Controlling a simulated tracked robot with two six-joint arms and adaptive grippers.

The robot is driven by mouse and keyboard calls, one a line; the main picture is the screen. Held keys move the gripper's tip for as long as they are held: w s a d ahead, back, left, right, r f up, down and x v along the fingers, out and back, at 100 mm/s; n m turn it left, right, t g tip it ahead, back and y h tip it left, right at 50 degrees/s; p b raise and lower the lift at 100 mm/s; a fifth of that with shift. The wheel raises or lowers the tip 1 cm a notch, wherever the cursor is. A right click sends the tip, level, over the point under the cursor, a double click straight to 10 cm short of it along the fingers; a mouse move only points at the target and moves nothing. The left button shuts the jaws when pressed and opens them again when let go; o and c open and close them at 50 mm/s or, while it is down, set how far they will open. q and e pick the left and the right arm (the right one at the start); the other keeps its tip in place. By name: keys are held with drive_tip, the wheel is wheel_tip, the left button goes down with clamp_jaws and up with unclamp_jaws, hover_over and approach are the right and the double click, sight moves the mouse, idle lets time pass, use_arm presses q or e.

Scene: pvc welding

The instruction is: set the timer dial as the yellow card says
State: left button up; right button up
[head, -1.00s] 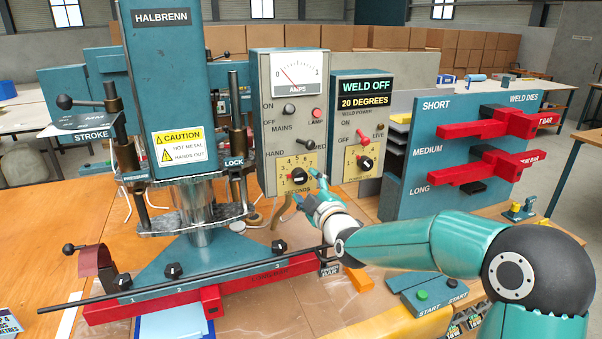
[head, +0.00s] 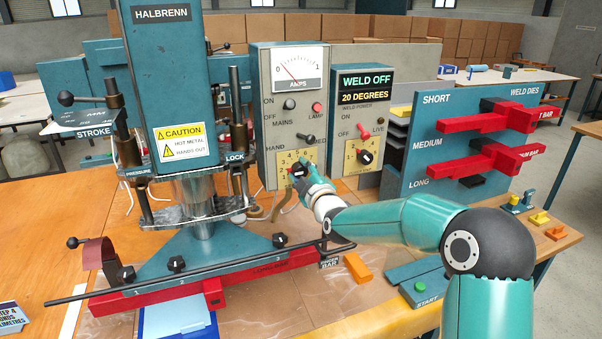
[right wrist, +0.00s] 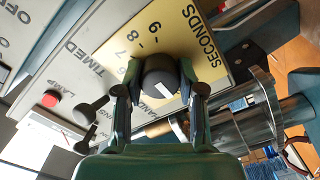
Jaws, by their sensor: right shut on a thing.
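The timer dial is a black knob (right wrist: 160,78) on a yellow SECONDS plate (right wrist: 176,30) in the right wrist view. The numbers 6 to 9 show there; the white mark is on the knob's near face, and I cannot tell which number it points to. My right gripper (right wrist: 163,92) is shut on the knob, one finger on each side. In the head view the gripper (head: 306,172) covers part of the dial plate (head: 284,160). My left gripper is out of view.
The Halbrenn press (head: 165,90) stands left of the control box (head: 259,110). The weld power box (head: 345,180) is close on the right, its display reading WELD OFF and 20 DEGREES. A mode lever (head: 306,137) sits just above the dial.

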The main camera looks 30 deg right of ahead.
drive_tip(key=shift+f, duration=0.1)
drive_tip(key=shift+c, duration=0.6)
drive_tip(key=shift+f+m+b, duration=0.1)
drive_tip(key=shift+m+b, duration=0.2)
drive_tip(key=shift+b, duration=0.3)
drive_tip(key=m+b, duration=0.4)
drive_tip(key=b, duration=0.1)
drive_tip(key=m+b, duration=0.2)
drive_tip(key=shift+a+f+b, duration=0.1)
drive_tip(key=shift+f+b, duration=0.15)
drive_tip(key=shift+b, duration=0.1)
drive_tip(key=m+b, duration=0.2)
drive_tip(key=m, duration=0.1)
drive_tip(key=shift+m+b, duration=0.4)
drive_tip(key=m+b, duration=0.1)
drive_tip(key=m, duration=0.1)
drive_tip(key=shift+r+m+b, duration=0.1)
drive_tip(key=shift+m+b, duration=0.2)
drive_tip(key=m+b, duration=0.1)
drive_tip(key=m, duration=0.2)
drive_tip(key=shift+m+b, duration=0.35)
drive_tip(key=shift+m, duration=0.05)
drive_tip(key=m+b, duration=0.1)
drive_tip(key=m, duration=0.2)
drive_tip(key=shift+m+b, duration=0.5)
drive_tip(key=shift+m, duration=1.5)
